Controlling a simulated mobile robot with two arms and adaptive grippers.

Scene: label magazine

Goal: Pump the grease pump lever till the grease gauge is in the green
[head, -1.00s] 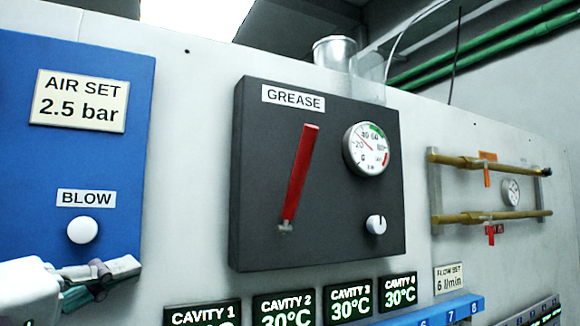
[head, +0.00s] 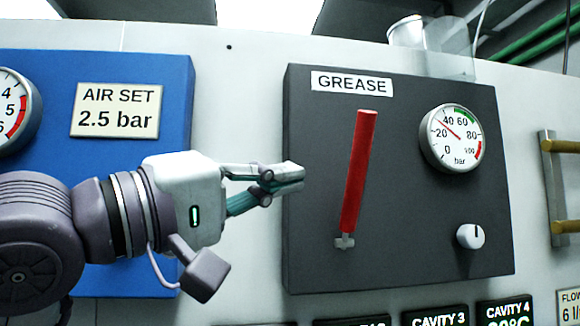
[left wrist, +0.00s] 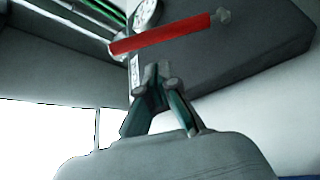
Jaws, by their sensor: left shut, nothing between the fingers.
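The grease pump's dark panel (head: 300,262) carries a long red lever (head: 358,170), which stands nearly upright, leaning slightly right at its top. The round grease gauge (head: 451,138) is to the lever's right. Its needle points between 20 and 40, outside the green band near 60. My left gripper (head: 300,177) is shut and empty, left of the lever at about mid-height, with a gap between them in the head view. In the left wrist view the lever (left wrist: 165,35) lies across the picture beyond the fingertips (left wrist: 156,72). My right gripper is not in view.
A white knob (head: 470,236) sits below the gauge. A blue air panel (head: 130,62) with another gauge (head: 15,110) is at left, behind my left arm. Clear canisters (head: 425,38) stand above the grease panel. Brass-coloured pipes (head: 562,146) are at right, and cavity displays (head: 437,316) below.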

